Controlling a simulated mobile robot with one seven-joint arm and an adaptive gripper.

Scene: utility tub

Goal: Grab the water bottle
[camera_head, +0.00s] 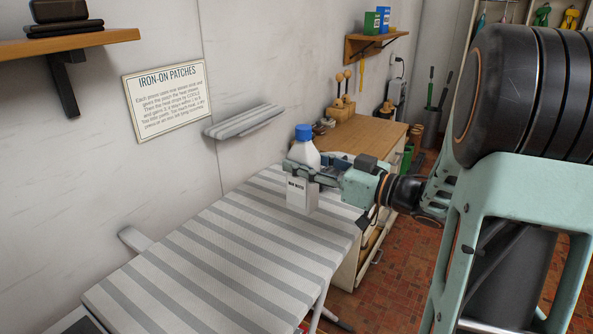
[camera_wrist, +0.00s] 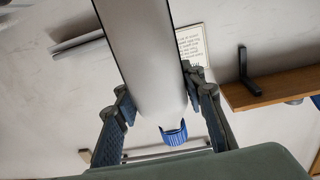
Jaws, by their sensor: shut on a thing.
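The water bottle (camera_head: 298,192) is white with a blue cap and a dark printed label. In the head view it is upright at the far end of the striped ironing board (camera_head: 215,250). I cannot tell whether its base touches the board. My gripper (camera_head: 303,172) reaches in from the right and is shut on the bottle's upper part, below the cap. In the wrist view the bottle (camera_wrist: 150,55) lies between my two fingers (camera_wrist: 160,115), with its blue cap toward the bottom of the picture. The gripper's fingers hide part of the bottle's shoulder in the head view.
A wooden-topped cabinet (camera_head: 365,138) with tools stands just behind the board's far end. A small striped sleeve board (camera_head: 245,121) is at the wall beside the bottle. A wall shelf (camera_head: 70,43) is at upper left. The board's near part is clear.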

